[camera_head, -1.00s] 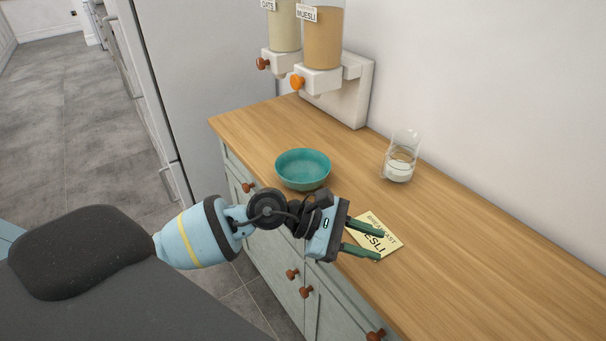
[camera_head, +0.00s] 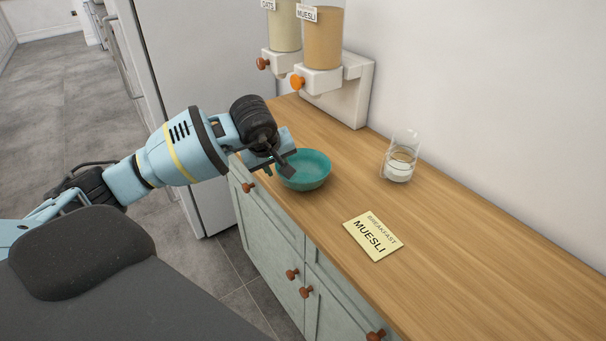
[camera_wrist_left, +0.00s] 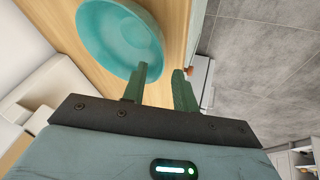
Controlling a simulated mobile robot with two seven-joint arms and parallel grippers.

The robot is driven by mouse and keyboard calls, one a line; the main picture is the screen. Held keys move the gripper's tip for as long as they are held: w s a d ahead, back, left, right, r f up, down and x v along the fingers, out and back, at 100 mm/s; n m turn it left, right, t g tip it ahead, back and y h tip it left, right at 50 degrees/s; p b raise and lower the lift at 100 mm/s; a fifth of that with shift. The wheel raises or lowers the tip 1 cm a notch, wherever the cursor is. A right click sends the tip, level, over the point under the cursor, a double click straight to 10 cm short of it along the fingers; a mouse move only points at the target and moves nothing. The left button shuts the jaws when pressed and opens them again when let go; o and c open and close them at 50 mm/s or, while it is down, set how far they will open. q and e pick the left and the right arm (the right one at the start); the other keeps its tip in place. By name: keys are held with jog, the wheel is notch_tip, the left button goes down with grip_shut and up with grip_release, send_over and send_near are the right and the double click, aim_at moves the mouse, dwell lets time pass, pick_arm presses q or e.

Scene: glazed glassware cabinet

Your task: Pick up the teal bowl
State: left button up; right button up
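The teal bowl (camera_head: 306,172) stands upright on the wooden counter, near its front edge. My left gripper (camera_head: 276,168) is at the bowl's left side in the head view. In the left wrist view, the two green fingers (camera_wrist_left: 163,72) are apart, with nothing clamped between them. One fingertip overlaps the near rim of the bowl (camera_wrist_left: 122,38) and the other is outside it. I cannot tell whether a finger touches the bowl. My right gripper is in neither view.
A clear glass with white contents (camera_head: 400,158) stands right of the bowl. A card reading "BREAKFAST MUESLI" (camera_head: 372,236) lies on the counter (camera_head: 460,250). Cereal dispensers (camera_head: 318,55) stand at the back. The counter's right part is clear.

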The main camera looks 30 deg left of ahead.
pick_arm(q)
jog(key=shift+w+a+x, duration=0.1)
jog(key=shift+a+x, duration=0.15)
jog(key=shift+x, duration=1)
jog(key=shift+w+a+x, duration=0.1)
jog(key=shift+a+x, duration=0.1)
jog(key=shift+x, duration=1.1)
jog(key=shift+w+a+f, duration=0.1)
jog(key=shift+w+f, duration=0.15)
jog(key=shift+f, duration=0.05)
jog(key=shift+c, duration=0.4)
grip_shut()
